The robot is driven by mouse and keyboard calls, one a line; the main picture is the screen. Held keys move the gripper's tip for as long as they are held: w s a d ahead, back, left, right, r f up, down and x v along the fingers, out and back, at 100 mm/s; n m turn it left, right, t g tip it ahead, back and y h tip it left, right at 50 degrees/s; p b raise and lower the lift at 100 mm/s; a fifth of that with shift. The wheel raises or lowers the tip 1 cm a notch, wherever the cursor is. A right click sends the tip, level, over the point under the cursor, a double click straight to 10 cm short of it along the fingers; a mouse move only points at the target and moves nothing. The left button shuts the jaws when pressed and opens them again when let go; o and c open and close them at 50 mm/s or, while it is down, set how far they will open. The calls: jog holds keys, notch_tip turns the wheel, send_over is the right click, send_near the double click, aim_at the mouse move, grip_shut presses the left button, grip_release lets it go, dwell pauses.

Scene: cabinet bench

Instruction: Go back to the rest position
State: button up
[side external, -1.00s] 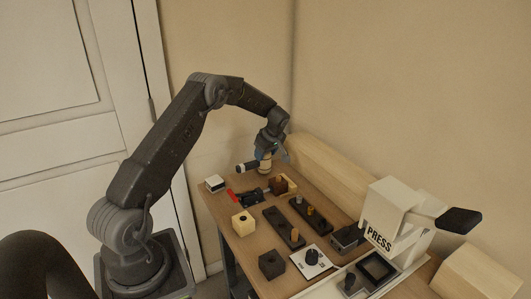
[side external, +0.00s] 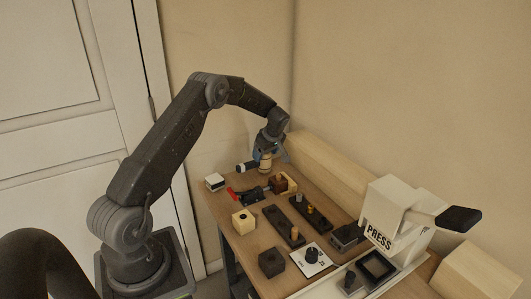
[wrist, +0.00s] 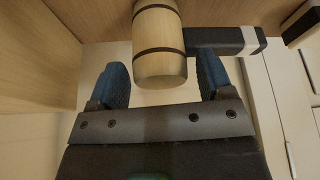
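My gripper (side external: 265,153) is low over the far left corner of the bench, at the end of my bent arm. In the wrist view my gripper (wrist: 161,78) has its two blue fingers spread wide. A wooden mallet with a pale, dark-banded head (wrist: 160,50) lies between and beyond the fingertips, with a visible gap on each side. Its dark handle with a white band (wrist: 222,42) points right there. In the side view the mallet head (side external: 265,168) is just below the fingers. Whether the mallet touches the bench is hard to tell.
The bench (side external: 222,207) carries a red-handled clamp (side external: 250,194), a white-topped block (side external: 215,182), a pale block (side external: 243,222), a dark block (side external: 271,263), peg boards (side external: 284,227), a dial plate (side external: 312,260) and a press (side external: 392,205). A wooden beam (side external: 335,170) runs behind. Air above the bench's left side is free.

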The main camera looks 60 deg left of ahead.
jog(key=o, duration=0.3)
jog(key=v, duration=0.7)
dwell(0.8)
